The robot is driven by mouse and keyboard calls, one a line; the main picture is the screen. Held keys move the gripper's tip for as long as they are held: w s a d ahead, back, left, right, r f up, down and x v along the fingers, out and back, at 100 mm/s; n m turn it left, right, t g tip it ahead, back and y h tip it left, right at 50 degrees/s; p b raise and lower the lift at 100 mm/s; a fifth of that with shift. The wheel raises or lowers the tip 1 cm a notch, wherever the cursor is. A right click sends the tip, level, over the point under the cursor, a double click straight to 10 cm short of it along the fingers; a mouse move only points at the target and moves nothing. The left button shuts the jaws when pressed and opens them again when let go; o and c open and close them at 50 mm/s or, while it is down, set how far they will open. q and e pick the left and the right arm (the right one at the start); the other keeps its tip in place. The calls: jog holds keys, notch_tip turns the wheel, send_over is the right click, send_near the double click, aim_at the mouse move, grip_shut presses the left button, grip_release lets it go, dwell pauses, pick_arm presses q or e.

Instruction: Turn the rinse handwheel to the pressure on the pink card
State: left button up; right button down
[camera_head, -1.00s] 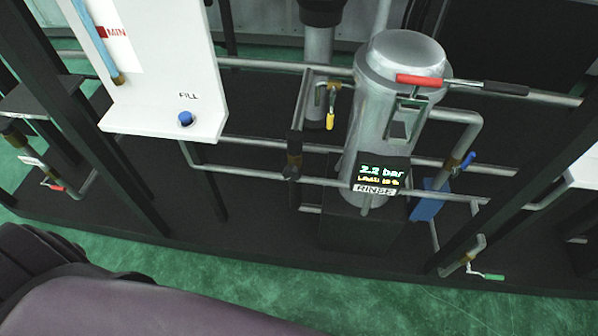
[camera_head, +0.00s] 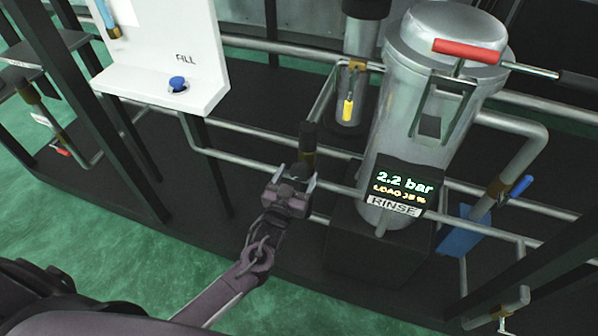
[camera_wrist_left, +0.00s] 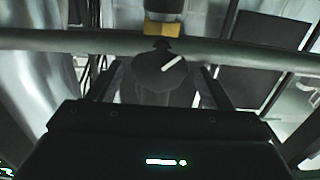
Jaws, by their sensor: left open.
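The rinse display (camera_head: 404,186) on the grey cylinder reads 2.2 bar, with a smaller load line below and a RINSE label under it. The dark handwheel (camera_wrist_left: 158,76) with a white mark shows in the left wrist view, on the pipe below a brass fitting. My left gripper (camera_head: 296,175) is open at the wheel, its fingers on either side of it; I cannot tell whether they touch. In the head view the gripper largely covers the wheel. I see no pink card. My right gripper is not in view.
The grey cylinder (camera_head: 430,85) with a red-handled lever (camera_head: 467,51) stands right of my left gripper. Horizontal pipes run behind the gripper. A yellow-handled valve (camera_head: 348,109) hangs above it, and a white panel with a blue FILL button (camera_head: 177,83) is at upper left.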

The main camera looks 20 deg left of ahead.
pick_arm(q)
jog(key=shift+w+d, duration=0.1)
jog(key=shift+w, duration=1.1)
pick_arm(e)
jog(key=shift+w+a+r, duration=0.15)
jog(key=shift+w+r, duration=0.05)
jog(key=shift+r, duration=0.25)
pick_arm(q)
jog(key=c, duration=1)
